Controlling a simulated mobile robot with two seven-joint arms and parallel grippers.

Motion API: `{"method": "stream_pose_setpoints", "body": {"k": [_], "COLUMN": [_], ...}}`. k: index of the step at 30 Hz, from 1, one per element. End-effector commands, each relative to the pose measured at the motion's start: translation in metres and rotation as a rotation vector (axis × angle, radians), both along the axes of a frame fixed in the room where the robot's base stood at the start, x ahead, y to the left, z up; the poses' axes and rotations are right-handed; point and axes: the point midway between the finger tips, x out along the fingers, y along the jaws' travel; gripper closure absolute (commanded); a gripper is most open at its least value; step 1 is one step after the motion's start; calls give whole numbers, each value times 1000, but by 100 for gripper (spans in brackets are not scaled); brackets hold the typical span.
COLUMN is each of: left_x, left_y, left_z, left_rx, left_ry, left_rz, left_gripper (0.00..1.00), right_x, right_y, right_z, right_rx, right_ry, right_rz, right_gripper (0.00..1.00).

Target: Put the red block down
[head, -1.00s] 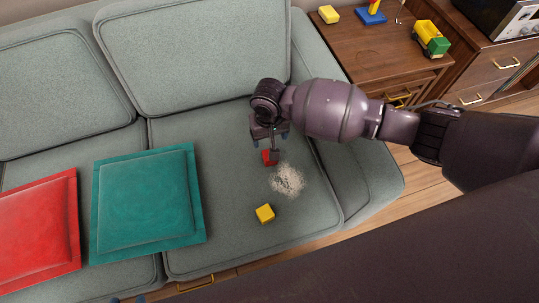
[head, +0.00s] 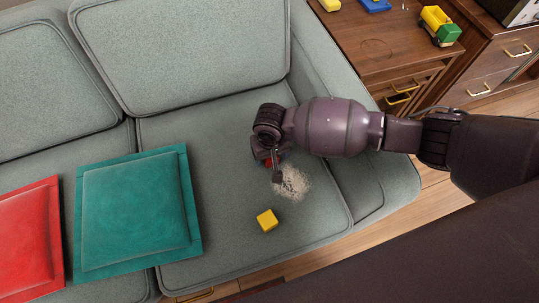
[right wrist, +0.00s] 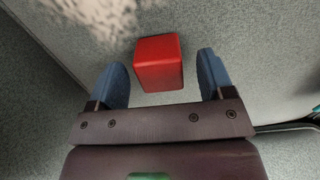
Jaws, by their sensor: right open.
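The red block (right wrist: 158,62) shows in the right wrist view between the two blue fingers of my right gripper (right wrist: 162,75), with a gap on each side. It appears to rest on the grey-green sofa seat. My right gripper (head: 271,166) is open and pointing down over the seat. In the head view only a small red part of the block (head: 282,162) shows; the gripper hides the rest. My left gripper is not in view.
A pale speckled patch (head: 292,184) lies beside the gripper on the seat. A yellow block (head: 267,220) is nearer the front. A teal cushion (head: 135,215) and red cushion (head: 25,245) lie left. A wooden side table (head: 385,45) holds a toy truck (head: 440,25).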

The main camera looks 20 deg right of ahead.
Motion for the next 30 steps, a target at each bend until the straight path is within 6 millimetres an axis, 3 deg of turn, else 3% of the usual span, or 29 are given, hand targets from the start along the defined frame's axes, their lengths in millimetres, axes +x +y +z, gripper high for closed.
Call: {"method": "stream_pose_setpoints", "body": {"k": [3,14,23,30], "left_x": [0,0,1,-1], "left_y": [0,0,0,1], "left_z": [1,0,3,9], "left_rx": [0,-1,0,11], "left_ry": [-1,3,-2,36], "left_rz": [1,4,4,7], "left_gripper": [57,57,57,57], "right_x": [2,1,2,6], "right_y": [0,0,0,0], "right_z": [3,2,10,57], "right_rx": [0,0,0,2], "right_ry": [-4,-2,-5,-18], "right_rz": [0,0,0,-1], "right_gripper": [29,82,83,83]}}
